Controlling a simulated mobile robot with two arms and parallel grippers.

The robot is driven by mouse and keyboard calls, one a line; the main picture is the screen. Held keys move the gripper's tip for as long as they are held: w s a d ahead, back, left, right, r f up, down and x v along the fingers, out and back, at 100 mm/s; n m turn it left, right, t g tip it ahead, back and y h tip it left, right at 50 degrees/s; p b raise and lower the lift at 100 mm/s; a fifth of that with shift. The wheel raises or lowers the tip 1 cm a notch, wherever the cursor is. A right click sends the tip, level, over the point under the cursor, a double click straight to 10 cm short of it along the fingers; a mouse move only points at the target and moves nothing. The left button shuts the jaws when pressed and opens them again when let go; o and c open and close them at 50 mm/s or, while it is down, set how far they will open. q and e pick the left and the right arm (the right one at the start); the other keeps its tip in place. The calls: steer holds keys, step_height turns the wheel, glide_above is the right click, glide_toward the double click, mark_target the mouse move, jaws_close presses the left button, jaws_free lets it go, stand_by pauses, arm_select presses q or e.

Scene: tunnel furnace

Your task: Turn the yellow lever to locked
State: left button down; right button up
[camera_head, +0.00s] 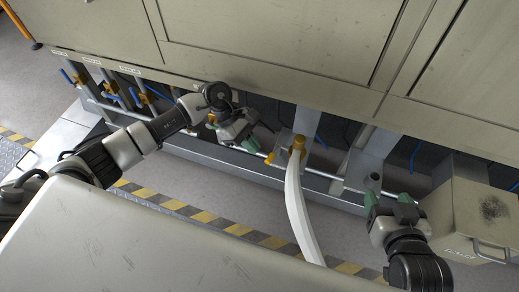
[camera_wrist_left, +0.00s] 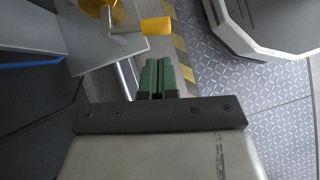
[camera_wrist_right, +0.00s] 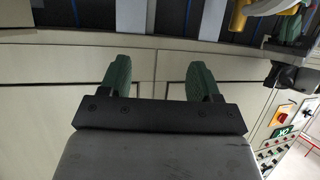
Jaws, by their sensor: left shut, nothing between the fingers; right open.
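In the head view, a yellow valve (camera_head: 297,145) sits on a bracket under the machine, with a white curved hose below it. The yellow lever tip (camera_head: 270,157) seems to stick out to its left. No contact is clear. My right gripper (camera_head: 388,198) is open and empty, right of the valve; its fingers (camera_wrist_right: 159,75) are apart.
A beige machine panel (camera_head: 280,35) overhangs the levers. Several more yellow and blue valves (camera_head: 140,98) stand at the left. A beige box (camera_head: 475,215) stands at the right. A yellow-black floor stripe (camera_head: 205,217) runs below; open floor lies around it.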

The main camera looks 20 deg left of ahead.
arm_select(q)
steer(key=shift+s+d+f, duration=0.1)
steer(key=shift+s+d, duration=0.1)
steer(key=shift+d, duration=0.4)
steer(key=shift+s+d+f, duration=0.1)
steer(key=shift+s+d, duration=0.05)
steer(key=shift+d, duration=0.45)
arm_select(e)
steer(key=shift+w+a+r, duration=0.1)
steer(key=shift+r, duration=0.1)
arm_select(q)
steer(key=shift+r, duration=0.1)
steer(key=shift+s+d+n+t, duration=0.5)
steer(key=shift+d+n, duration=0.2)
steer(key=shift+n, duration=0.1)
arm_select(e)
steer(key=shift+s+d+f+g, duration=0.25)
steer(key=shift+s+f+g, duration=0.25)
steer(key=shift+f, duration=0.1)
arm_select(q)
steer(key=shift+a, duration=0.1)
